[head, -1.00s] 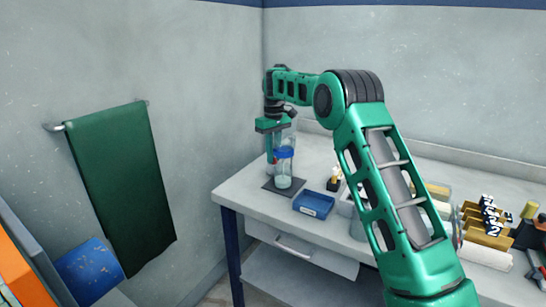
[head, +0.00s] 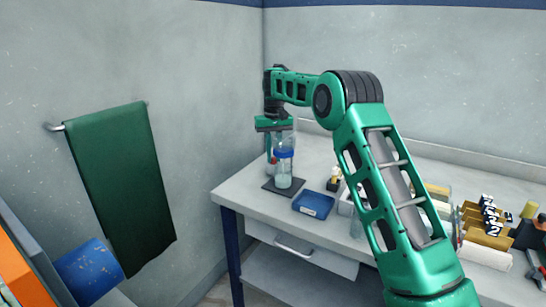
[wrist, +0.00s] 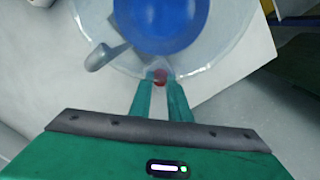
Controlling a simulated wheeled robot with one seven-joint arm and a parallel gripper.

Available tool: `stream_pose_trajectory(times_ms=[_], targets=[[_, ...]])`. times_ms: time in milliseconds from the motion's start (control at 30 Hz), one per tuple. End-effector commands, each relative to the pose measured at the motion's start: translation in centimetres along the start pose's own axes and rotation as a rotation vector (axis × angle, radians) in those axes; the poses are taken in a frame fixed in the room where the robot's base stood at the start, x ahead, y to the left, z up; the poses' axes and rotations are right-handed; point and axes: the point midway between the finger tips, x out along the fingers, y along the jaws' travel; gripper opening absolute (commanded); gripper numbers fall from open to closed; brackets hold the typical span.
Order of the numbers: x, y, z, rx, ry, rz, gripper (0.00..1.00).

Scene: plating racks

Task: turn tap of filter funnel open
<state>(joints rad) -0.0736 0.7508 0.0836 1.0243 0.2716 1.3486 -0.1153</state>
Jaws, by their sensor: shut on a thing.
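The filter funnel (head: 285,153) stands upright on a dark mat (head: 270,186) at the table's left end, with a blue part and a clear vessel holding pale contents below it. In the wrist view its round blue part (wrist: 155,20) fills the top, with a clear rim around it. A small red tap (wrist: 159,77) sits between the fingertips of my gripper (wrist: 160,84), which is shut on it. In the head view my gripper (head: 271,155) reaches down beside the funnel's left side; its fingertips are small and hard to make out there.
Racks (head: 488,225) and tools fill the table's right end. Walls rise close behind and left; a green towel (head: 122,190) hangs at left.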

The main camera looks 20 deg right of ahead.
Motion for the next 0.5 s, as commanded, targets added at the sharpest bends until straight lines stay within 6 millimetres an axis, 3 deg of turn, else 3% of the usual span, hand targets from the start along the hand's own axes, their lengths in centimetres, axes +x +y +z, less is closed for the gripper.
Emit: stream_pose_trajectory(times_ms=[233,267,300,333,500], targets=[[-0.12,0.04,-0.07,0.001,0.003,0.000,0.00],[-0.12,0.04,-0.07,0.001,0.004,0.000,0.21],[-0.12,0.04,-0.07,0.001,0.003,0.000,0.31],[-0.12,0.03,-0.07,0.000,0.003,0.000,0.35],[-0.07,0.01,-0.04,0.000,0.002,0.000,0.35]])
